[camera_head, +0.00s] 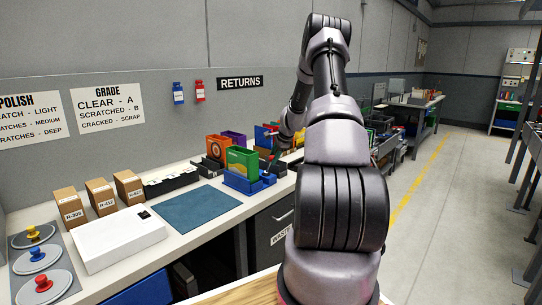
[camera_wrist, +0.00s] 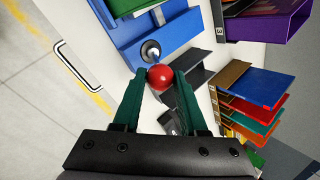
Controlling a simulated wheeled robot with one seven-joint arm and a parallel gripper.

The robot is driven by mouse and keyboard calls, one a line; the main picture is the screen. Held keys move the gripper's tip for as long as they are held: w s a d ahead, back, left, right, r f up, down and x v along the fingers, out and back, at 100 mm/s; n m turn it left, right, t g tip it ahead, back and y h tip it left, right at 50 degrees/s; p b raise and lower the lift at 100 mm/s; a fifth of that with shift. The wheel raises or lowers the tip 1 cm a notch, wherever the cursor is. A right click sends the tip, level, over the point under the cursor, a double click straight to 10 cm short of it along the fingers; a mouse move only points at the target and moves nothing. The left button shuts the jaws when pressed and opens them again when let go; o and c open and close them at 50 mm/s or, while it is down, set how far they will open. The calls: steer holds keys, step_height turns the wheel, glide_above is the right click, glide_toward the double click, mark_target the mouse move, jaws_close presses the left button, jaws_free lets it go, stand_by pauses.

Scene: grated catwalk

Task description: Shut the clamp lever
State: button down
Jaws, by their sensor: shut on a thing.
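The clamp is a blue fixture (camera_head: 240,184) on the bench in the head view, with a green and yellow piece (camera_head: 243,161) standing in it. In the wrist view its blue body (camera_wrist: 160,38) fills the top centre, with a shiny metal round part (camera_wrist: 150,50) on it. The lever's red ball knob (camera_wrist: 160,77) sits just below that part. My gripper (camera_wrist: 159,80) has its two green fingers shut on the red knob, one at each side. The lever's shaft is hidden behind the knob. In the head view my arm covers part of the bench there.
A blue mat (camera_head: 195,208) and a white box (camera_head: 120,238) lie left of the clamp. An orange bin (camera_head: 217,149) stands behind it. Coloured folders (camera_wrist: 255,85) in a brown holder are close on the right in the wrist view. The aisle floor (camera_head: 445,205) is clear.

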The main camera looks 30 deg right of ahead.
steer(key=shift+s+d+f, duration=0.1)
steer(key=shift+s+f, duration=0.35)
steer(key=shift+f, duration=0.05)
steer(key=shift+c, duration=2.3)
jaws_free()
steer(key=shift+r, duration=0.15)
steer(key=shift+w+r, duration=0.1)
steer(key=a+v, duration=0.1)
steer(key=v, duration=0.9)
steer(key=shift+s+d+r, duration=0.2)
steer(key=shift+d+r, duration=0.1)
steer(key=shift+d, duration=0.25)
